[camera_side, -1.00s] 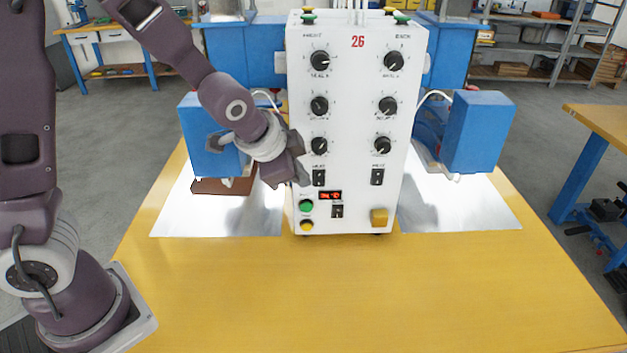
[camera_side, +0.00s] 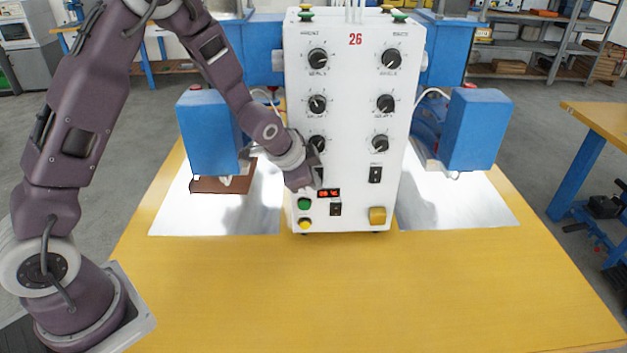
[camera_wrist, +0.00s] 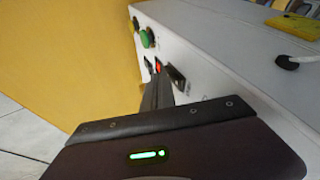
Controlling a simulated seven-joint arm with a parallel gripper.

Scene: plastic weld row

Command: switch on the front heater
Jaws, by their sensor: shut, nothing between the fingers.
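The white control cabinet (camera_side: 352,150) stands upright on the yellow table. My gripper (camera_side: 316,182) is shut and empty at the lower left of its front panel, over the place of the left-column heater switch. That switch is hidden in the side view. In the wrist view a black rocker switch (camera_wrist: 176,78) lies just beside the tips of my shut fingers (camera_wrist: 159,82). I cannot tell whether they touch it or which way it is tipped. The matching right-column switch (camera_side: 375,174) is in clear view.
A red display (camera_side: 329,193), a green button (camera_side: 304,204), a yellow button (camera_side: 305,224) and a lower black switch (camera_side: 336,209) sit close below my gripper. Knobs (camera_side: 317,104) are above. A blue block (camera_side: 208,132) stands left. The front table is clear.

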